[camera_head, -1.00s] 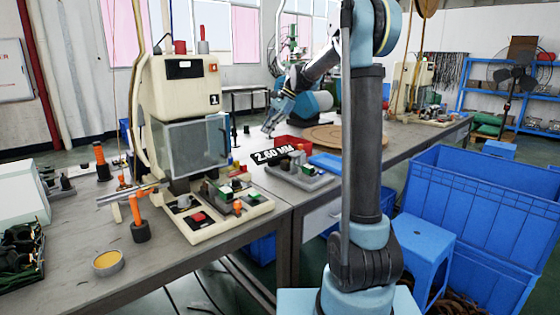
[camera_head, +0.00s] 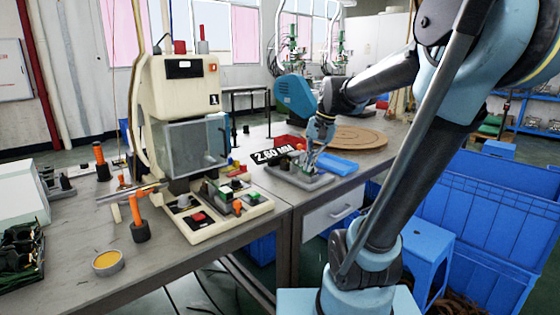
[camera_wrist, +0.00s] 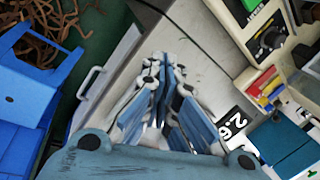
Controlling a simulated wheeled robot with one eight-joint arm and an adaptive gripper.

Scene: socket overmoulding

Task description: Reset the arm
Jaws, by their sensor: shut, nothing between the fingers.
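My gripper (camera_head: 309,163) hangs from my blue and black arm, pointing down over the workbench in the head view. It overlaps the grey fixture tray (camera_head: 318,182) beside the black "2.60 MM" sign (camera_head: 274,155); the exact height above the tray is hard to tell. In the wrist view my gripper (camera_wrist: 167,62) has its blue and grey fingers together with nothing between them. The bench top (camera_wrist: 190,45) shows beyond the fingertips.
A cream moulding machine (camera_head: 182,90) stands left on the bench, with a control base (camera_head: 225,222) in front. A round wooden board (camera_head: 352,138) and a blue tray (camera_head: 335,165) lie behind and right. A blue stool (camera_head: 425,245) and large blue crates (camera_head: 490,215) stand at right.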

